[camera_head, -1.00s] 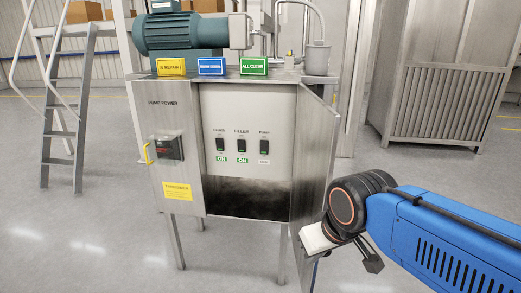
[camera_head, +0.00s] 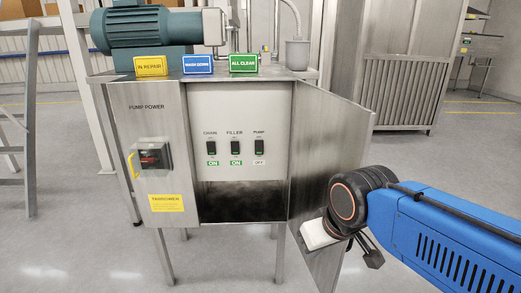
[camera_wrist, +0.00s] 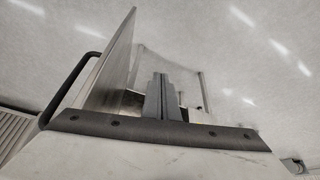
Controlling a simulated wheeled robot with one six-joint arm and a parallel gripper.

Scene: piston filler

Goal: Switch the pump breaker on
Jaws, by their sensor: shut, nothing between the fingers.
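The pump breaker (camera_head: 259,146) is a small black switch, rightmost of three on the grey panel inside the open cabinet (camera_head: 245,103). The label below it reads OFF (camera_head: 259,162). The chain breaker (camera_head: 210,145) and filler breaker (camera_head: 236,147) stand to its left, both labelled ON. My gripper is shut and empty. In the wrist view its grey fingers (camera_wrist: 160,98) are together in the middle. In the head view it is mostly hidden behind my wrist, low and right of the breakers, by the open door, apart from the pump breaker.
The cabinet door (camera_head: 330,150) stands open to the right, between the panel and my arm. Its black handle (camera_wrist: 70,85) shows in the wrist view. A red-and-black power switch (camera_head: 154,156) is on the left front. Signs, including ALL CLEAR (camera_head: 243,64), stand on top.

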